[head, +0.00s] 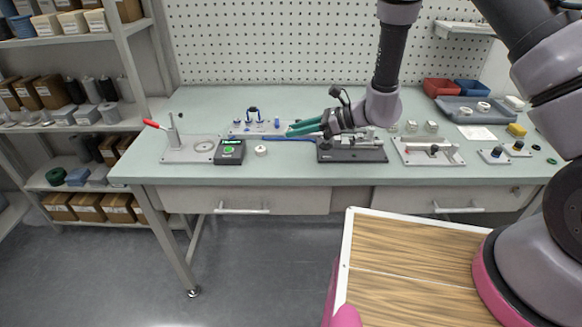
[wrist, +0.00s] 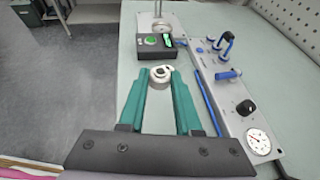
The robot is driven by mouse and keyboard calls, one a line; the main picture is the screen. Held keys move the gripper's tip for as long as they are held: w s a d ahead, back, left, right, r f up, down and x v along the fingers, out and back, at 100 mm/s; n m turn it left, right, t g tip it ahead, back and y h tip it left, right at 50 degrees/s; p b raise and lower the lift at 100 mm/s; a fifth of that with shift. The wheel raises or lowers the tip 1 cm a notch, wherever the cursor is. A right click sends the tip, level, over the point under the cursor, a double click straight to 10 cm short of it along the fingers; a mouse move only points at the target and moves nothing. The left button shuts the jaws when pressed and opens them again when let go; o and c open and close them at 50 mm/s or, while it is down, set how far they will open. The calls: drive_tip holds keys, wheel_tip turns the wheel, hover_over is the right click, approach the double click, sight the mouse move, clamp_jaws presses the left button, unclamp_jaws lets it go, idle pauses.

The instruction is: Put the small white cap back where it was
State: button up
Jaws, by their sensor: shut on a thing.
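My gripper (head: 290,131) reaches left, low over the middle of the bench, with its long green fingers just above the blue-fitted panel. In the wrist view my gripper (wrist: 162,74) is shut on the small white cap (wrist: 160,70), which shows as a pale round piece with a darker centre between the fingertips. In the head view the held cap is too small to make out. A white ring-shaped piece (head: 261,150) stands on the bench, left of and nearer than the fingertips. In the wrist view it lines up with the cap, so their outlines are hard to separate.
A black box with a green button (head: 230,152) stands left of the white ring, beside a red-handled press (head: 187,148). The blue-fitted panel (wrist: 240,112) has upright posts, a knob and a dial. A dark fixture (head: 352,153) sits under my wrist. The front bench strip is clear.

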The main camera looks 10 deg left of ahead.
sight(296, 162)
wheel_tip(296, 162, down, 9)
drive_tip(key=shift+f, duration=0.1)
idle(0.3)
drive_tip(key=o, duration=0.8)
drive_tip(key=shift+o, duration=0.2)
